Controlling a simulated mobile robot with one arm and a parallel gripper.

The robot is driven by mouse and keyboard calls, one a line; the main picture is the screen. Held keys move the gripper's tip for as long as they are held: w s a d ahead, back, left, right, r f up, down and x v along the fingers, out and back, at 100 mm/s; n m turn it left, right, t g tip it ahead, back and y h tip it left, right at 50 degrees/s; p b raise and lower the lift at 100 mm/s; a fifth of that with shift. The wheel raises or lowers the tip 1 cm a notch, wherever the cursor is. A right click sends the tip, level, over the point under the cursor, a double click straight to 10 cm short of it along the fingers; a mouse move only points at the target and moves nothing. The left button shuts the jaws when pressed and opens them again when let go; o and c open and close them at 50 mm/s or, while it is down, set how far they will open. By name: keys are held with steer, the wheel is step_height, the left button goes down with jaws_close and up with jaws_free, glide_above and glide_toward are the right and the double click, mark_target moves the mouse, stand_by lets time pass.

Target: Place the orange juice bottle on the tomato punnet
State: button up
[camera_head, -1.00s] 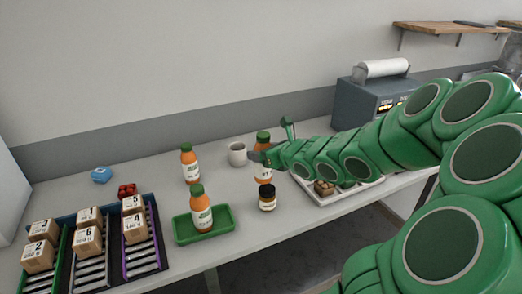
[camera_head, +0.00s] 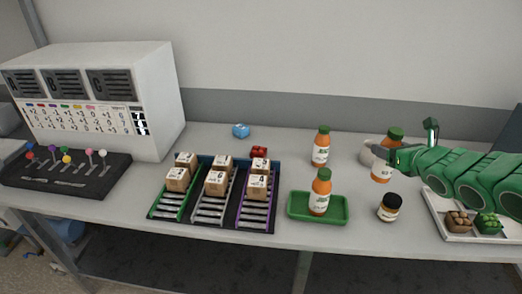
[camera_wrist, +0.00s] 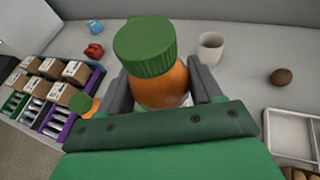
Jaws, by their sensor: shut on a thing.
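My gripper (camera_head: 394,160) is shut on an orange juice bottle (camera_head: 383,172) with a green cap. The bottle is upright; I cannot tell whether its base touches the table. In the wrist view this bottle (camera_wrist: 160,85) stands between the two fingers, its lower part hidden by the gripper. The tomato punnet (camera_head: 259,152), small and red, sits on the table behind the parcel rack, well left of my gripper. It also shows in the wrist view (camera_wrist: 94,51) at upper left.
Another juice bottle (camera_head: 321,150) stands behind a green tray (camera_head: 340,213), which holds a third. A jar (camera_head: 389,207), white cup (camera_head: 367,153) and pale tray (camera_head: 438,213) are near my gripper. A rack (camera_head: 190,213) holds several parcels. A blue object (camera_head: 241,131) lies behind the punnet.

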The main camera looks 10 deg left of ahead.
steer(key=w+a+r+n+g+y, duration=0.1)
steer(key=w+a+n+g+y, duration=0.15)
steer(key=a, duration=0.85)
steer(key=w+a+r+n+g+y, duration=0.1)
steer(key=w+a+r+n+y, duration=0.15)
steer(key=a, duration=0.95)
steer(key=w+a+r+n+g+y, duration=0.1)
steer(key=w+a+n+g+y, duration=0.2)
steer(key=a, duration=0.8)
steer(key=w+a+f, duration=0.2)
steer(key=w+f, duration=0.4)
steer(key=w+a+f+h, duration=0.1)
steer(key=w+a+f, duration=0.1)
steer(key=w+f, duration=0.5)
steer(key=shift+w+a+f+t, duration=0.2)
steer(key=shift+w+a+t, duration=0.1)
steer(key=shift+a+t, duration=0.1)
steer(key=shift+f, duration=0.1)
steer(key=o, duration=1.3)
steer(key=v, duration=1.2)
